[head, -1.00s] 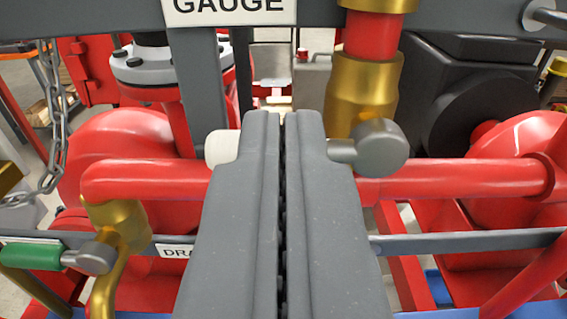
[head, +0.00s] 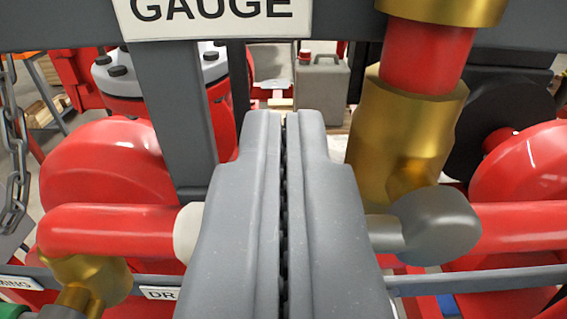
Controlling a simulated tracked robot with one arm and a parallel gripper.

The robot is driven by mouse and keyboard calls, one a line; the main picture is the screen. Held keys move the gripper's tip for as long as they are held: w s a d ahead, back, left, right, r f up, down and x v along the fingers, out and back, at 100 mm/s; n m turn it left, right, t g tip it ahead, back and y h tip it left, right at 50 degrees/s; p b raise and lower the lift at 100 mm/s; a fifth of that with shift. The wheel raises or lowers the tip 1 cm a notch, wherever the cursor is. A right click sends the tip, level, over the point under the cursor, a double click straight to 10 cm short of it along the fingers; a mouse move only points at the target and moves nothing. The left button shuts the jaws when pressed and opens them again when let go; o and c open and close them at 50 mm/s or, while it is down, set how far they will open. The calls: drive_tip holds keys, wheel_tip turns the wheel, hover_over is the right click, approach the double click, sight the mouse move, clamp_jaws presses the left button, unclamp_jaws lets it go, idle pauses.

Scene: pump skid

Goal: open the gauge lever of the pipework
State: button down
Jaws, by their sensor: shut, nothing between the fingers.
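The GAUGE sign (head: 213,12) is on the grey frame at the top left of centre. Right of centre stands a brass valve body (head: 404,135) on a red vertical pipe. A grey knob-ended hub (head: 438,226) sits at its lower front, and a pale rounded end (head: 188,232) shows left of my gripper. These look like the two ends of the gauge lever, whose middle is hidden behind my fingers. My gripper (head: 284,118) is shut and empty, pointing forward between these two ends. I cannot tell whether it touches the lever.
A grey rail (head: 470,278) crosses below, with a partly hidden sign starting DR (head: 162,293). Another brass valve (head: 90,280) is at lower left. A chain (head: 17,190) hangs at the left edge. A grey upright (head: 178,120) stands left of my gripper.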

drive_tip(key=shift+a+f, duration=0.25)
drive_tip(key=shift+f, duration=0.3)
drive_tip(key=shift+a+f, duration=0.2)
drive_tip(key=shift+f, duration=0.35)
drive_tip(key=shift+f+p, duration=0.3)
drive_tip(key=shift+f, duration=0.5)
drive_tip(key=d+f+b, duration=0.3)
drive_tip(key=f+b, duration=0.1)
drive_tip(key=shift+d+f, duration=0.3)
drive_tip(key=shift+d, duration=0.05)
drive_tip(key=shift+a, duration=0.2)
